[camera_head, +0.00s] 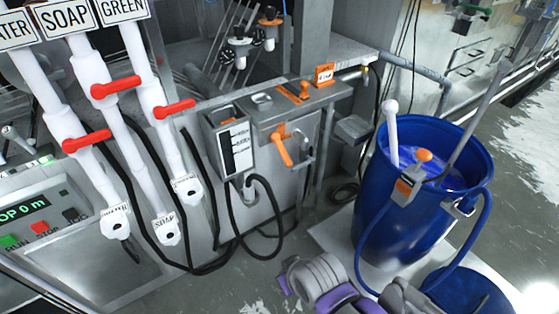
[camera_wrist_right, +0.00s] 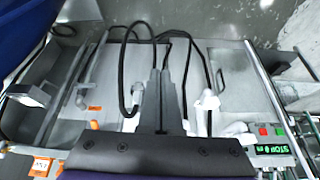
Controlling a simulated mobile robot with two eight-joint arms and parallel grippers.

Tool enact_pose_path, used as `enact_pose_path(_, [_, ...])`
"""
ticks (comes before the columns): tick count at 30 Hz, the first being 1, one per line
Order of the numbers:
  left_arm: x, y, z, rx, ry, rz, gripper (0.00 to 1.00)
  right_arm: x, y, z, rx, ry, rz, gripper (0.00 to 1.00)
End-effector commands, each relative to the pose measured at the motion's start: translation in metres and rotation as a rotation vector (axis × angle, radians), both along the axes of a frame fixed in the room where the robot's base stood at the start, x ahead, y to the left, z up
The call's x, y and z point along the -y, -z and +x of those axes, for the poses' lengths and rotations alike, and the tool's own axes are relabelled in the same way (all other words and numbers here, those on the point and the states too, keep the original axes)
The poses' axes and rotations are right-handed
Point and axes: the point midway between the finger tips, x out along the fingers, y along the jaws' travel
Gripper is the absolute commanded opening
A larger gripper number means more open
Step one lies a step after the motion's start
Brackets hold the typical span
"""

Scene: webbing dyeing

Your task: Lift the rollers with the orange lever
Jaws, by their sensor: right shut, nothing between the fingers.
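The orange lever (camera_head: 282,149) hangs down on the front of the grey metal machine housing (camera_head: 330,97), right of centre in the head view. An orange label sits just above it. A bent grey handle (camera_head: 305,152) is beside the lever on its right. In the right wrist view, small orange parts (camera_wrist_right: 94,125) show at lower left; I cannot tell which is the lever. My right gripper (camera_wrist_right: 160,73) is shut and empty, its two dark fingers together in front of the machine, apart from the lever. My left gripper is not in view. The rollers cannot be made out clearly.
A blue barrel (camera_head: 398,215) of blue liquid stands at right, with a hose and a grey box with an orange knob (camera_head: 424,155). White pipes with red valve handles (camera_head: 115,87) and a control panel (camera_head: 40,212) are at left. Black cables (camera_head: 265,230) loop below the lever.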

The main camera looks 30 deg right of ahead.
Motion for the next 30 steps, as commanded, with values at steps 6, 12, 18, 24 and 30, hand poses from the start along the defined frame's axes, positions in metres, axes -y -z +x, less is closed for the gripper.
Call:
enact_pose_path(6, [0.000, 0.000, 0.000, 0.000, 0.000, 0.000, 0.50, 0.000, 0.000, 0.000, 0.000, 0.000, 0.000, 0.00])
enact_pose_path(12, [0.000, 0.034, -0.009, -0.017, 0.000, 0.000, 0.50, 0.000, 0.033, -0.008, -0.013, -0.003, -0.003, 0.00])
enact_pose_path(18, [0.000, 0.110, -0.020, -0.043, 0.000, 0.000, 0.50, 0.002, 0.107, -0.010, -0.021, -0.020, -0.016, 0.00])
enact_pose_path(24, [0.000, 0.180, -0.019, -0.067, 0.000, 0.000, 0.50, 0.008, 0.168, 0.017, 0.020, -0.079, -0.063, 0.00])
enact_pose_path(30, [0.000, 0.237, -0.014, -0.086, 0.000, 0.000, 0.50, 0.031, 0.197, 0.110, 0.204, -0.271, -0.263, 0.00])
